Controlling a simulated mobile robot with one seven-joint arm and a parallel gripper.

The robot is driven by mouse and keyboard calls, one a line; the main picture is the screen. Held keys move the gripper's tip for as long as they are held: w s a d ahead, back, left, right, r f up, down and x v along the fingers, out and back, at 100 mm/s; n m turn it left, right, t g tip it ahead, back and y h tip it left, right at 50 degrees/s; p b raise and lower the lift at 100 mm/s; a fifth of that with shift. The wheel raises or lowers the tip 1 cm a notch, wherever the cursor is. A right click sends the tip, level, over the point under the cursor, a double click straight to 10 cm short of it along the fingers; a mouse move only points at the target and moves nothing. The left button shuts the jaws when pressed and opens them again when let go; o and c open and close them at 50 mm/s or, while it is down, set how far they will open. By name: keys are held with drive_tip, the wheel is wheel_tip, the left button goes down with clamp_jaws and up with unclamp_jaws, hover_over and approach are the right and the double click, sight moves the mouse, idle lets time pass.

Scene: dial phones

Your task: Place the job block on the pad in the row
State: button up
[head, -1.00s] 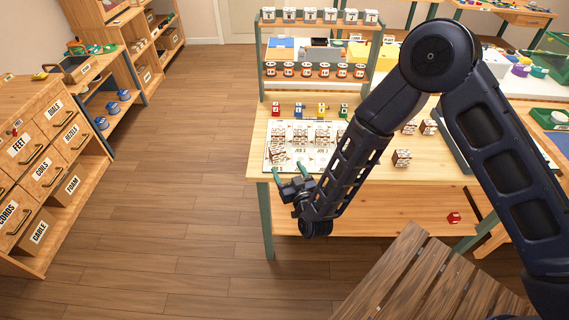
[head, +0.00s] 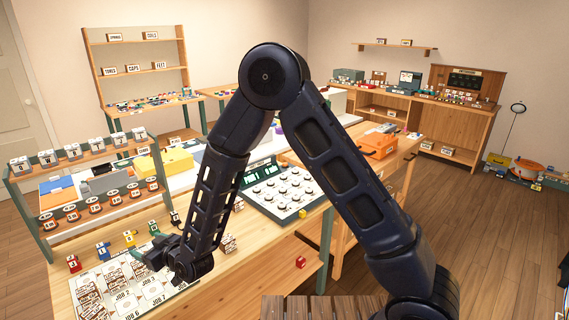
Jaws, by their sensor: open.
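Small blocks stand in a row behind the mat: red (head: 73,264), blue (head: 103,252), yellow (head: 129,239) and green (head: 154,229). I cannot tell which block is the job block. My gripper (head: 148,262) has green fingertips, is open with nothing visible in it, and shows in front of the mat's right part. My forearm and hand hide part of the mat and table.
A panel of round dials (head: 281,191) lies right of my forearm. A patterned block (head: 228,243) stands beside my forearm. A rack of labelled cups (head: 95,205) stands at the left. An orange box (head: 378,146) is farther back.

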drive_tip(key=w+d+r+h, duration=0.2)
drive_tip(key=w+d+r, duration=0.5)
drive_tip(key=w, duration=0.3)
drive_tip(key=w+d+r+m+h, duration=0.15)
drive_tip(key=w+d+r, duration=0.25)
drive_tip(key=d, duration=0.5)
drive_tip(key=w+d+r+m+t+h, duration=0.15)
drive_tip(key=w+d+r, duration=0.25)
drive_tip(key=d, duration=0.5)
drive_tip(key=w+d+r+m+g+h, duration=0.15)
drive_tip(key=w+d+r, duration=0.25)
drive_tip(key=d, duration=0.4)
drive_tip(key=s+d+r+m+h, duration=0.2)
drive_tip(key=s+d, duration=0.1)
drive_tip(key=d, duration=0.8)
drive_tip(key=s+d+r+m+h, duration=0.2)
drive_tip(key=d+r+h, duration=0.1)
drive_tip(key=d, duration=0.9)
drive_tip(key=s+d+r+m+g+h, duration=0.1)
drive_tip(key=s+d+m, duration=0.3)
drive_tip(key=s+d, duration=1)
drive_tip(key=shift+s+d+g+h, duration=0.15)
drive_tip(key=shift+s+g+h, duration=0.5)
drive_tip(key=shift+g+h, duration=0.15)
